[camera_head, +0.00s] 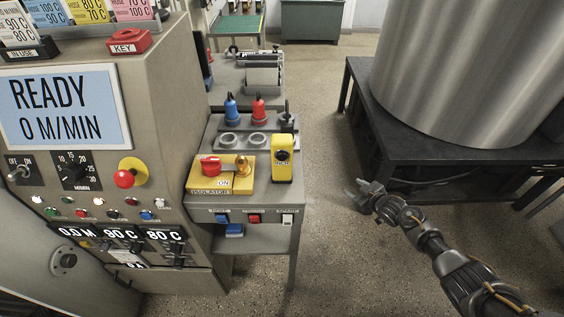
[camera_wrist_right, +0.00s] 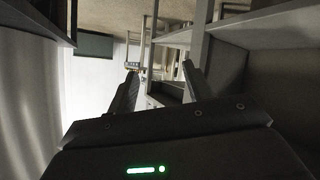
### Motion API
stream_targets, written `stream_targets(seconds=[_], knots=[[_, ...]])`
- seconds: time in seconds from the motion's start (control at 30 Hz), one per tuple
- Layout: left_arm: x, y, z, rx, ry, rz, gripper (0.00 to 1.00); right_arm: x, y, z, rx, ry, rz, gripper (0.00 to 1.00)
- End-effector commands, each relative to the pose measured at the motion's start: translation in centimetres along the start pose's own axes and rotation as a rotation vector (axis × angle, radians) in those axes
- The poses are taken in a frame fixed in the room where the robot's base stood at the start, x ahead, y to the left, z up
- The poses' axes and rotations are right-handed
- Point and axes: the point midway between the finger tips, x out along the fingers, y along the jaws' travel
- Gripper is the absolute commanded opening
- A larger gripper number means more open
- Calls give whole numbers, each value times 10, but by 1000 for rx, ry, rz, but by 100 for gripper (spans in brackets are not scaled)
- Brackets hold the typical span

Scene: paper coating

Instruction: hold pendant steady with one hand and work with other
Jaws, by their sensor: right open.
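The yellow pendant (camera_head: 282,158) stands upright on the grey side table, at its front right, with a dark round control on its face. My right gripper (camera_head: 362,190) is to the right of that table, over the open floor, apart from the pendant. It is open and empty. In the right wrist view its two fingers (camera_wrist_right: 160,75) are spread with nothing between them. The pendant cannot be made out in the right wrist view. My left gripper is not in view.
The grey table (camera_head: 262,195) also bears a yellow isolator box (camera_head: 220,174) with a red handle, and blue (camera_head: 231,108) and red (camera_head: 258,109) bottles. A control cabinet (camera_head: 160,120) with a READY screen stands left. A large metal cylinder (camera_head: 460,70) sits on a black stand (camera_head: 400,155) at right.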

Motion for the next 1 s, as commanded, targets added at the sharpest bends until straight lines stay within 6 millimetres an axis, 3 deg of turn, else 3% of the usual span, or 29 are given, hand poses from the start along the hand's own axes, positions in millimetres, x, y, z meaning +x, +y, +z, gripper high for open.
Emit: stream_targets(seconds=[0.1, 0.23, 0.4, 0.47, 0.57, 0.73, 0.83, 1.0], knots=[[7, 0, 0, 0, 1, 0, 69, 4, 16, -63, -61, 125, -53, 51], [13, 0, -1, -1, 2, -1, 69, -3, 20, -131, -125, 261, -148, 51], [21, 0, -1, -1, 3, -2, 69, -35, -1, -211, -204, 426, -353, 51], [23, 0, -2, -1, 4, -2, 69, -52, -16, -231, -219, 469, -453, 51], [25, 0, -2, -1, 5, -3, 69, -81, -49, -247, -215, 509, -628, 51], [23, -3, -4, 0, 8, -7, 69, -119, -95, -248, -146, 520, -856, 51], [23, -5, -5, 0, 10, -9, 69, -134, -110, -251, -102, 524, -943, 51], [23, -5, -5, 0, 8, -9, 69, -146, -115, -254, -22, 522, -1018, 51]])
